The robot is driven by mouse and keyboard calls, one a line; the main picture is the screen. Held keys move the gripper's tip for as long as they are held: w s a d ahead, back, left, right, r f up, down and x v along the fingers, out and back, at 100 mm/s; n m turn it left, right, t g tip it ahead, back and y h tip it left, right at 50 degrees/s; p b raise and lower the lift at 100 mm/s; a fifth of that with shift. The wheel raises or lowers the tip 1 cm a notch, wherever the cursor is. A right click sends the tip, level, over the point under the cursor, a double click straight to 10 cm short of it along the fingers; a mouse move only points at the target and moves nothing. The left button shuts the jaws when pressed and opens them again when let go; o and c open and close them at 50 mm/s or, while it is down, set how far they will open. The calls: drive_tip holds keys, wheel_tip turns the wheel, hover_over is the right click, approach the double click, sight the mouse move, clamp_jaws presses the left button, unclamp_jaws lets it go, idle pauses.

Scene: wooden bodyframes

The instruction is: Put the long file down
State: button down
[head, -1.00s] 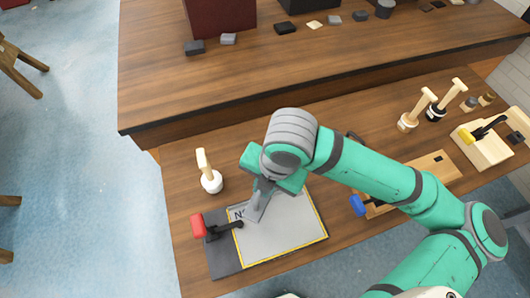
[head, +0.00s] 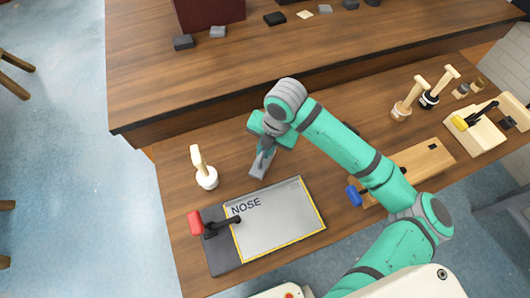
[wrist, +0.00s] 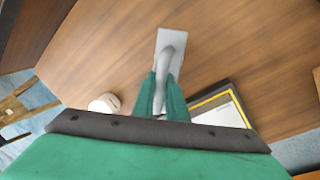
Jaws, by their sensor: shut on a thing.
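The long file is a narrow grey plate with a grey grip on top; I see its plate in the head view (head: 260,166) and in the wrist view (wrist: 172,40). My gripper (head: 267,145) is shut on its grip, with a green finger on each side in the wrist view (wrist: 164,92). The file is over bare wood of the bench (head: 165,165), just behind the grey NOSE board (head: 278,220). I cannot tell whether its underside touches the wood. My fingers hide part of the grip.
A white-based tool with a wooden handle (head: 206,178) stands left of the file. A red-handled clamp (head: 196,223) sits on the NOSE board's left side. A wooden fixture with a blue clamp (head: 354,195) lies to the right. A higher wooden shelf (head: 200,95) runs behind.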

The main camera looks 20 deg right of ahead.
sight(272, 156)
drive_tip(key=shift+w+d+f, duration=0.15)
drive_tip(key=shift+w+f, duration=0.1)
drive_tip(key=shift+f, duration=0.05)
drive_tip(key=shift+w+d+f, duration=0.1)
drive_tip(key=shift+f, duration=0.8)
drive_tip(key=shift+w+d+f, duration=0.1)
drive_tip(key=shift+f, duration=0.8)
drive_tip(key=shift+f, duration=0.1)
drive_tip(key=c, duration=1.8)
unclamp_jaws()
drive_tip(key=shift+o, duration=0.2)
wheel_tip(272, 156, up, 12)
drive_tip(key=s+d, duration=0.1)
drive_tip(key=shift+s+d, duration=0.25)
drive_tip(key=shift+s, duration=0.1)
drive_tip(key=shift+f, duration=0.1)
